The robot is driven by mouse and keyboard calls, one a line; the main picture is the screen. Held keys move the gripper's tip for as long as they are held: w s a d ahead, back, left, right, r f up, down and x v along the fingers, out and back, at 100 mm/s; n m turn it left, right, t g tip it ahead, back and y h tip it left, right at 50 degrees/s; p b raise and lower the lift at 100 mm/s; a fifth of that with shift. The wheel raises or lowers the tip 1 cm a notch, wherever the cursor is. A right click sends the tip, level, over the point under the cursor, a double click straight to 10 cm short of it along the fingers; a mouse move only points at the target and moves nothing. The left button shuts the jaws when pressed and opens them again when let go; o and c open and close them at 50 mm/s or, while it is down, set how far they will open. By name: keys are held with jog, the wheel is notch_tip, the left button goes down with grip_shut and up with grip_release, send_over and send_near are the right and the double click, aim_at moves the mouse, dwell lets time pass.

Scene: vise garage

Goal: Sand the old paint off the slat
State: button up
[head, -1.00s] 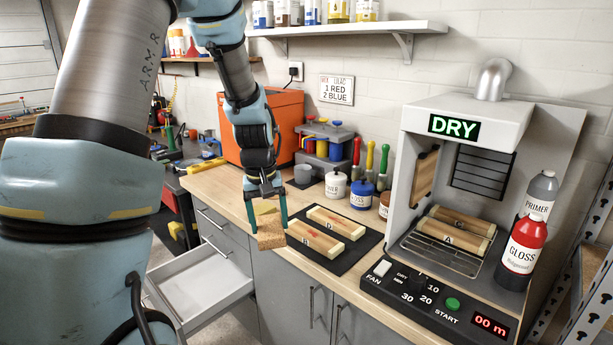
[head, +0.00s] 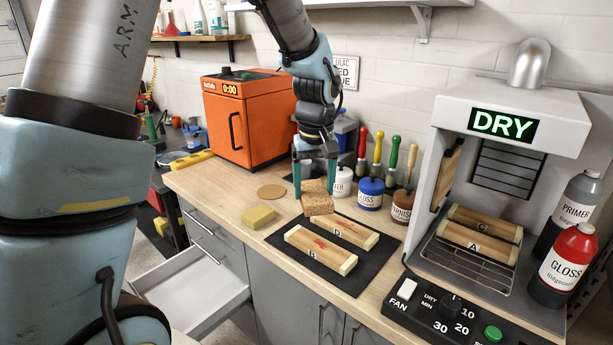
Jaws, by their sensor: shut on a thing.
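My gripper (head: 316,182) points down and is shut on a brown, grainy sanding block (head: 317,202). The block is at the far left end of slat D (head: 345,231), overlapping it in the picture; I cannot tell whether they touch. Slat D lies on a dark mat (head: 345,279), pale wood with a reddish mark near its letter. Slat B (head: 322,250) lies in front of it on the same mat, with red paint traces on its top. Slat A (head: 475,244) and another slat (head: 485,222) lie on the rack inside the drying cabinet (head: 510,105), which reads DRY.
A yellow sponge (head: 258,217) and a round cork disc (head: 272,191) lie left of the mat. Jars, including a blue GLOSS jar (head: 370,193), and upright brushes stand behind. An orange box (head: 250,120) stands at the back. An open drawer (head: 190,288) juts out below the counter.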

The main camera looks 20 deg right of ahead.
jog(key=shift+w+f, duration=0.15)
notch_tip(320, 180, down, 5)
jog(key=b, duration=0.3)
jog(key=shift+b, duration=0.4)
jog(key=shift+r, duration=0.25)
